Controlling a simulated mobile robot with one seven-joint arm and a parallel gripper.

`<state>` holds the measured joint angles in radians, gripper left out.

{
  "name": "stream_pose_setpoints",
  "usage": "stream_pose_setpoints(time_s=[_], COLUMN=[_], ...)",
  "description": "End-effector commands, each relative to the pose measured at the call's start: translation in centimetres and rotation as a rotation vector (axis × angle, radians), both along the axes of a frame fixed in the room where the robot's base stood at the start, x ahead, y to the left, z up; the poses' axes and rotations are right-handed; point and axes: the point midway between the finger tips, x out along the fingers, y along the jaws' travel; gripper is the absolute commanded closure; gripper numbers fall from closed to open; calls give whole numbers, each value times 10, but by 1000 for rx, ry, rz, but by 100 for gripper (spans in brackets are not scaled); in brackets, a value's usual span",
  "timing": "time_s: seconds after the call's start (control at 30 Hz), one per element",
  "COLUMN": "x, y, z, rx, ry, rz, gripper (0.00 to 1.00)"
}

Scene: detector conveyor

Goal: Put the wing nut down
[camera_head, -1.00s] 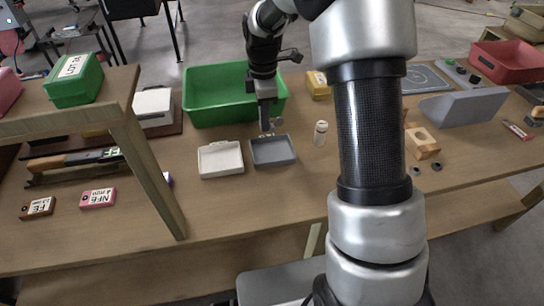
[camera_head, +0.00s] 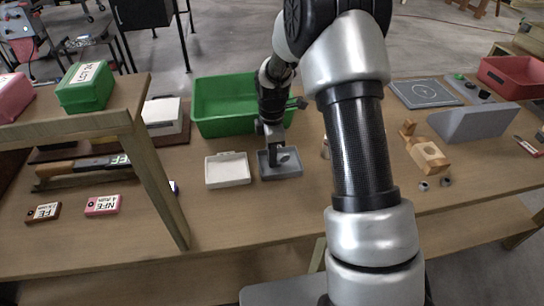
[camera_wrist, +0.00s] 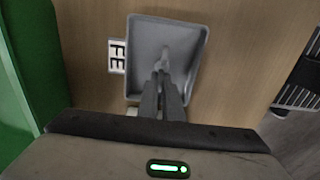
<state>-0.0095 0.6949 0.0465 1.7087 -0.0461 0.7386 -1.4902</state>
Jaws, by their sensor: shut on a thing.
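The wing nut (camera_wrist: 164,60) is a small pale grey metal piece at the fingertips of my gripper (camera_wrist: 163,80) in the wrist view. My gripper is shut on it. The shallow grey tray (camera_wrist: 143,30) lies below, and the wing nut shows against its floor. Whether the nut touches the floor, I cannot tell. In the head view my gripper (camera_head: 274,161) reaches down inside the outline of the grey tray (camera_head: 290,174), and a pale bit shows beside the fingers.
A white tray (camera_head: 228,171) stands left of the grey one. A green bin (camera_head: 222,106) is behind them. A tag marked FE (camera_wrist: 117,56) lies beside the grey tray. A wooden block (camera_head: 428,156) and two dark rings lie to the right.

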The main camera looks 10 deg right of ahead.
Motion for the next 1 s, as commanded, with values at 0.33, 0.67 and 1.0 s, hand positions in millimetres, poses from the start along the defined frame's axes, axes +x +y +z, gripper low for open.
stream_pose_setpoints(time_s=[0.33,0.67,1.0], x=[0,1,1], y=[0,0,0], z=[-3,5,72], rx=[0,0,0], ry=[0,-2,-5], rz=[0,-1,-1], gripper=[76,76,76])
